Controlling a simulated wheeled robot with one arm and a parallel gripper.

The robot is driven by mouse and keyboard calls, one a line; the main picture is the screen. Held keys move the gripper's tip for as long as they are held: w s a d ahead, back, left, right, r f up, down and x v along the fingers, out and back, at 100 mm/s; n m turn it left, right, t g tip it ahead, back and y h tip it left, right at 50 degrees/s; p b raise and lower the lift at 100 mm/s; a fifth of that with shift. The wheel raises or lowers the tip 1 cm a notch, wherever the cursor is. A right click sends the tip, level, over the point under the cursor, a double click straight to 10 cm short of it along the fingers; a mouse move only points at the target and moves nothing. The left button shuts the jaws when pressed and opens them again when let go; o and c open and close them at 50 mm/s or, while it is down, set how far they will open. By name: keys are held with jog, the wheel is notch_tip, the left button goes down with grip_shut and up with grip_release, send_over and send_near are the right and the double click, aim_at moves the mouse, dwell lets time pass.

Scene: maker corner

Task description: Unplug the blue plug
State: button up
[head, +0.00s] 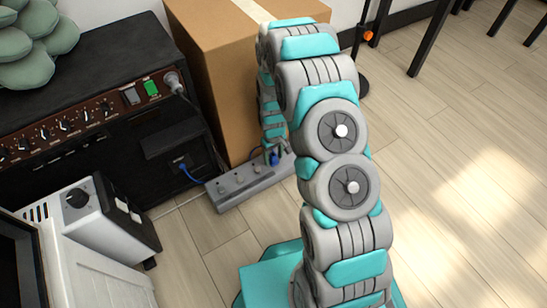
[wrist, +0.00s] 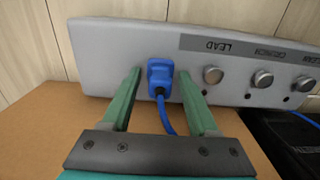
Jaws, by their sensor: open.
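The blue plug (wrist: 160,74) sits in the face of a grey box with knobs (wrist: 110,55), at the end labelled LEAD. A blue cable runs from the plug toward the bottom of the wrist view. My gripper (wrist: 160,71) is open, with one green finger on each side of the plug and a visible gap on both sides. In the head view the plug (head: 274,158) shows at the far end of the grey box (head: 238,186) on the floor, below my gripper (head: 273,150), which is small and partly hidden there.
A cardboard box (head: 215,60) stands close behind the grey box. A black amplifier (head: 100,100) with a blue cable (head: 188,174) in its front is at left. A white and black appliance (head: 105,218) stands in front of it.

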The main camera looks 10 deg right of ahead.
aim_at(273, 154)
jog(key=shift+c, duration=0.3)
grip_shut()
dwell(1.0)
jog(key=shift+r, duration=0.2)
jog(key=shift+r+p, duration=0.75)
jog(key=shift+r, duration=2.05)
